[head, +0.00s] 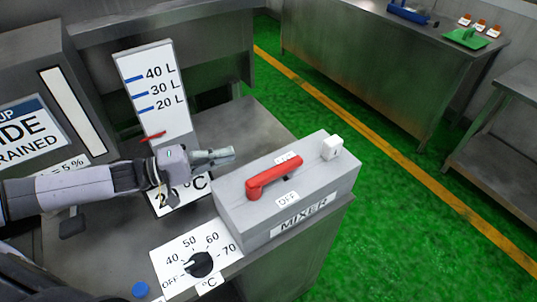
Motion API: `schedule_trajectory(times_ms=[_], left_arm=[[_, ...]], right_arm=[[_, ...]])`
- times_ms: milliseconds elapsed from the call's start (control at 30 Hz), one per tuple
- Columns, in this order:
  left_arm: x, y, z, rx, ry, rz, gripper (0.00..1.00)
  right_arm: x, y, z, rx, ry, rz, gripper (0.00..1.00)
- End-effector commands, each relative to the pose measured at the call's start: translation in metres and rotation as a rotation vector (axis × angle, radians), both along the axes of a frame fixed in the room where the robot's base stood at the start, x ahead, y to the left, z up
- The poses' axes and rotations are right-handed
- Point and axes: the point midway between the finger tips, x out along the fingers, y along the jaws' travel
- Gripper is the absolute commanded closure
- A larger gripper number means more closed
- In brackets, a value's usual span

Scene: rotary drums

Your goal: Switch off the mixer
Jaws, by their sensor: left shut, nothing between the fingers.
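The mixer box (285,205) is a grey block at the front right corner of the steel counter, with a MIXER label (303,215) on its front. A red lever handle (273,176) lies across its top. An OFF label (287,199) is in front of the lever, and another label behind it is mostly hidden by the handle. My left gripper (231,155) is shut and empty. It is behind and left of the red lever, pointing right, apart from it. My right gripper is not in view.
A small white block (331,147) sits on the box's right end. A black temperature knob (199,264) on a white dial plate is at the front. A litre scale board (153,90) stands behind my left arm. A steel bench (369,70) stands beyond the green floor.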

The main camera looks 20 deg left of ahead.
Motion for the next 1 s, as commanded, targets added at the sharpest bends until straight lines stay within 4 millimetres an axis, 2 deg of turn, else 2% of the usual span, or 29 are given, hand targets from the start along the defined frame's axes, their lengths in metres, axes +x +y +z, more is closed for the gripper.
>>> schedule_trajectory(times_ms=[200,467,700,1000], left_arm=[[0.027,-0.035,0.006,-0.006,-0.006,-0.001,1.0],[0.054,-0.07,0.005,-0.003,-0.004,-0.001,1.0],[0.035,-0.092,0.002,-0.002,0.001,-0.001,1.0],[0.028,-0.1,0.001,0.001,-0.001,0.0,1.0]], right_arm=[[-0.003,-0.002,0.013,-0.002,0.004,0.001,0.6],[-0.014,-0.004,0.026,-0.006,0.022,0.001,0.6],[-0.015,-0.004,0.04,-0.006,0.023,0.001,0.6],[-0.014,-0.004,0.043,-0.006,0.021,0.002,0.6]])
